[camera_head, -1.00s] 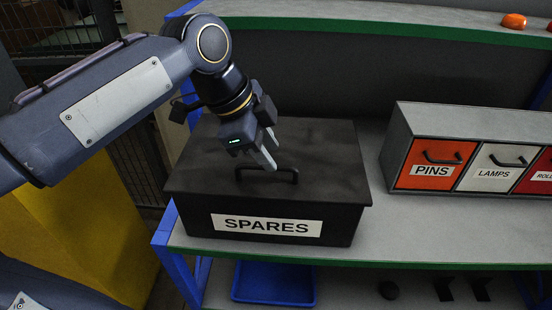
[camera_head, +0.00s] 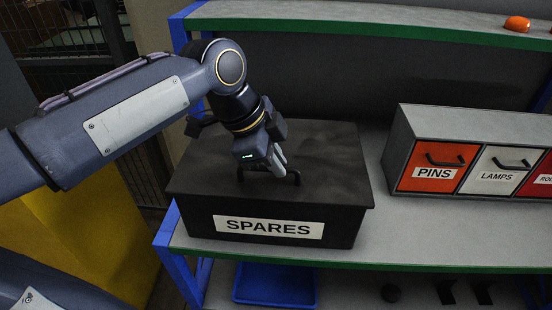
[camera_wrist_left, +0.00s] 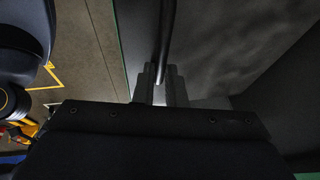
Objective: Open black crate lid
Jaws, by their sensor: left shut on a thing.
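The black crate (camera_head: 196,222) with a white SPARES label sits on the shelf, its lid (camera_head: 335,165) lying flat and closed. A black bar handle (camera_head: 296,177) stands on the lid near its front edge. My left gripper (camera_head: 281,173) is at the handle, shut on it, and hides part of it in the head view. In the left wrist view the handle (camera_wrist_left: 166,40) runs between the two fingers (camera_wrist_left: 160,88), with the dark lid beyond. My right gripper is not in view.
A grey drawer unit (camera_head: 400,150) with PINS and LAMPS drawers stands to the right of the crate. An upper shelf (camera_head: 400,25) with a green edge runs above and behind. A blue tray (camera_head: 275,284) is below. Bare shelf (camera_head: 390,230) lies between crate and drawers.

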